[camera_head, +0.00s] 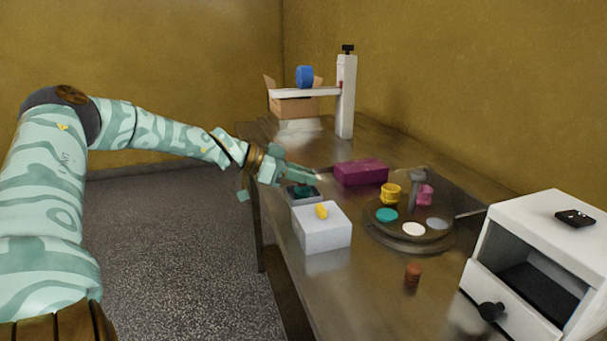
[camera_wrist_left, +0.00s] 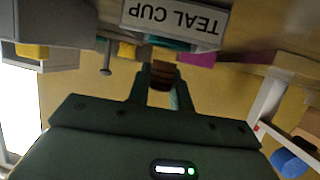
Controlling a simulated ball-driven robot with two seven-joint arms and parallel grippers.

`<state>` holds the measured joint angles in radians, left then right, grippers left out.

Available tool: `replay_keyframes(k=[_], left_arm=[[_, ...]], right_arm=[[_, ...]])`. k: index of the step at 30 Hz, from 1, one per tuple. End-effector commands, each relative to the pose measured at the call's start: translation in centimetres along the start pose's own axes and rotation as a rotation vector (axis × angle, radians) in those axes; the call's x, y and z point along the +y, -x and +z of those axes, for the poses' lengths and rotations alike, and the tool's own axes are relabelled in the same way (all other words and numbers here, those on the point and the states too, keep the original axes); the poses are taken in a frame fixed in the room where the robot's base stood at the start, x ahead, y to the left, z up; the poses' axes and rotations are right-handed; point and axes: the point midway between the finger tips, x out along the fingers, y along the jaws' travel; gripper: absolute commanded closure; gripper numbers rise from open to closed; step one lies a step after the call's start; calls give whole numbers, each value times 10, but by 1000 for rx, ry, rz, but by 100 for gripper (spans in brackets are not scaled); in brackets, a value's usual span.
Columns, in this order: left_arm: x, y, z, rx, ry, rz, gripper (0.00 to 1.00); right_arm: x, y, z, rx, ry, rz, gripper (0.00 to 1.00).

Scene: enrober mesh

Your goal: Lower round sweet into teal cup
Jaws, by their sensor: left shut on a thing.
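My left gripper (camera_head: 308,175) is over the far end of a small grey box (camera_head: 307,201), with a dark teal opening that looks like the teal cup (camera_head: 301,190). In the left wrist view, my gripper (camera_wrist_left: 160,84) is shut on a brown round sweet (camera_wrist_left: 162,73) held between its fingertips. Beyond the sweet, a strip of teal (camera_wrist_left: 172,43) shows beside a plate labelled TEAL CUP (camera_wrist_left: 175,17), upside down. The sweet appears apart from the cup; the exact gap cannot be told. The held sweet is hidden in the head view. My right gripper is not in view.
A white box (camera_head: 322,236) with a yellow piece on top stands just in front of the grey box. A magenta block (camera_head: 361,172) lies close behind. A round turntable (camera_head: 410,240) carries coloured discs and cups. Another brown piece (camera_head: 413,274) stands on bare table.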

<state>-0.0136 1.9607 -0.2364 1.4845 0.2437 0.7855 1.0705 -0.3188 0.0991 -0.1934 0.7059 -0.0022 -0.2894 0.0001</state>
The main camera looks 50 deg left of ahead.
Motion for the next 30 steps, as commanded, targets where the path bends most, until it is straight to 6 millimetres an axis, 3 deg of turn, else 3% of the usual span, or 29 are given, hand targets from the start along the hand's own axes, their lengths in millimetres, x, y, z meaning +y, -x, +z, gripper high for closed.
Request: replay_keyframes(k=[30], left_arm=[[0, -6, 14, 0, 1, 1, 92]], right_arm=[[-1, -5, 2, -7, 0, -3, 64]])
